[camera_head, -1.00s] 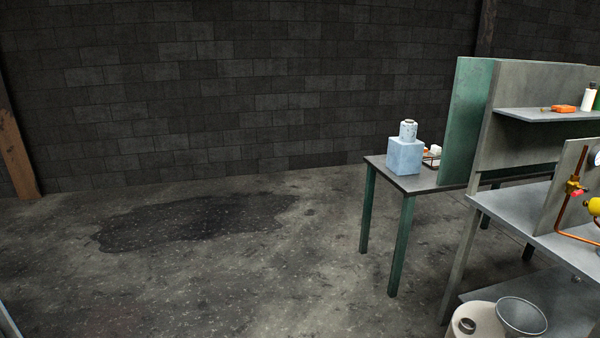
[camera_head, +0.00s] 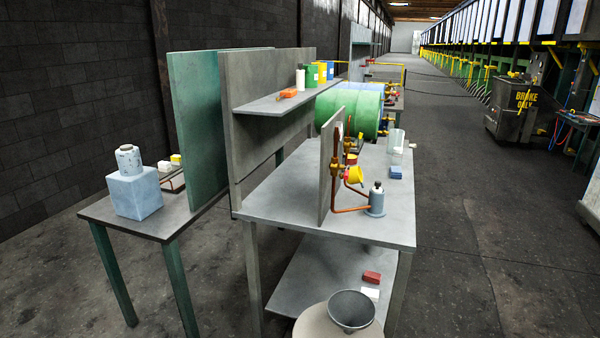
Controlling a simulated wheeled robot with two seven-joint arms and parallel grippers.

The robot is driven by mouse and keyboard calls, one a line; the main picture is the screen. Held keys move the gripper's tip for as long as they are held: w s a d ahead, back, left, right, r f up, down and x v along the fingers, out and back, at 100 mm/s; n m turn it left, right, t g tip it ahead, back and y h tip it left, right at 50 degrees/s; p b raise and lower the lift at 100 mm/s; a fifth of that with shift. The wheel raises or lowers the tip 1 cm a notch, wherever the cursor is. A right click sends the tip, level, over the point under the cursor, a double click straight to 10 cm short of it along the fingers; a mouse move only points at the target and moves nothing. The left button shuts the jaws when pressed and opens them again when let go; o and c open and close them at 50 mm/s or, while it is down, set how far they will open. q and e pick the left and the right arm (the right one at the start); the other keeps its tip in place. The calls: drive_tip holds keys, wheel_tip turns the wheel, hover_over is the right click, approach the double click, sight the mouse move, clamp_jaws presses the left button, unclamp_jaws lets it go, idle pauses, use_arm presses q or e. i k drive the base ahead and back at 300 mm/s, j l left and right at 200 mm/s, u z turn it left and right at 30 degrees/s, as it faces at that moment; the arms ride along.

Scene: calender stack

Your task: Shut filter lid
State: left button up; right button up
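On the grey workbench (camera_head: 290,200) a small upright panel (camera_head: 331,165) carries copper pipework (camera_head: 350,211) with brass fittings. A yellow cup-shaped part (camera_head: 355,175) sits on this pipework, tilted. It may be the filter housing, but I cannot tell which part is the lid or whether it is open. A dark-capped grey bottle (camera_head: 377,200) stands at the pipe's lower end. Neither of my grippers is in view.
A side table (camera_head: 108,213) with a pale blue box (camera_head: 134,192) stands at left. A grey funnel-shaped bowl (camera_head: 351,311) is low in front of the bench. A green drum (camera_head: 350,108) is behind.

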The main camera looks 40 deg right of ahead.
sight(355, 174)
drive_tip(key=i+z, duration=0.25)
drive_tip(key=z, duration=0.2)
drive_tip(key=i+z, duration=0.25)
drive_tip(key=z, duration=0.15)
drive_tip(key=i+j+z, duration=0.2)
drive_tip(key=z, duration=0.25)
drive_tip(key=i+j+z, duration=0.2)
drive_tip(key=z, duration=0.25)
drive_tip(key=i, duration=0.05)
